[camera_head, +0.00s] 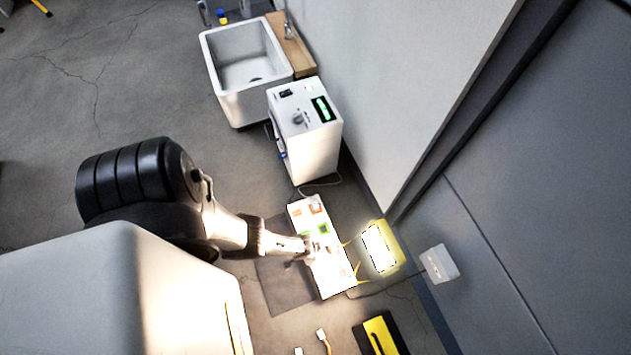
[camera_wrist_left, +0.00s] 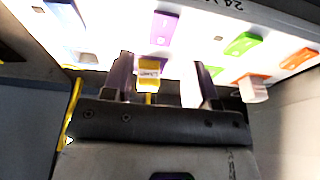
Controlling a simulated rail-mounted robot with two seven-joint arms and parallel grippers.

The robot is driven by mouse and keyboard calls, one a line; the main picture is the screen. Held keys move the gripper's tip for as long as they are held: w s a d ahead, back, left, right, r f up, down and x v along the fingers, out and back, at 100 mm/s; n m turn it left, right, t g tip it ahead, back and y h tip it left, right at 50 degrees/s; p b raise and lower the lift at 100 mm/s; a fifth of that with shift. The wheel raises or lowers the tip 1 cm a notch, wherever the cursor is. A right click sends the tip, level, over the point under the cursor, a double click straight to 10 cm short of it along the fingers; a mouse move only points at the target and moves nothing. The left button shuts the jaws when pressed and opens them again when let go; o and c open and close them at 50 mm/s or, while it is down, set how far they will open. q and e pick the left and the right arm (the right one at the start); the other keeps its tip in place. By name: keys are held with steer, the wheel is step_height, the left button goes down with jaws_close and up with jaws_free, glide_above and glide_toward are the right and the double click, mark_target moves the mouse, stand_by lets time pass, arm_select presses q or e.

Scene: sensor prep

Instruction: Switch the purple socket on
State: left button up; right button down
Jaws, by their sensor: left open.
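A long white socket panel (camera_head: 335,277) lies on a dark mat in the head view, with colored patches along it. In the left wrist view the panel spans the top, with a purple patch (camera_wrist_left: 163,28) marking the purple socket, and a yellow labeled piece (camera_wrist_left: 148,74) just below it. My left gripper (camera_head: 310,256) is at the panel. In the wrist view its two fingers (camera_wrist_left: 164,80) are open, with the yellow piece between them, nearer the left finger. I cannot tell whether they touch it. The purple socket is not clear in the head view. My right gripper is not in view.
Green (camera_wrist_left: 243,43) and orange (camera_wrist_left: 298,58) patches sit right of the purple one. A bright yellow-framed lamp (camera_head: 379,249) and a white wall box (camera_head: 439,263) stand right of the panel. A white machine (camera_head: 318,154) and sink (camera_head: 241,104) are behind; a yellow-black case (camera_head: 380,336) lies in front.

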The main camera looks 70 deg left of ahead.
arm_select(q)
steer(key=p+v, duration=0.8)
steer(key=v, duration=0.2)
stand_by(0.7)
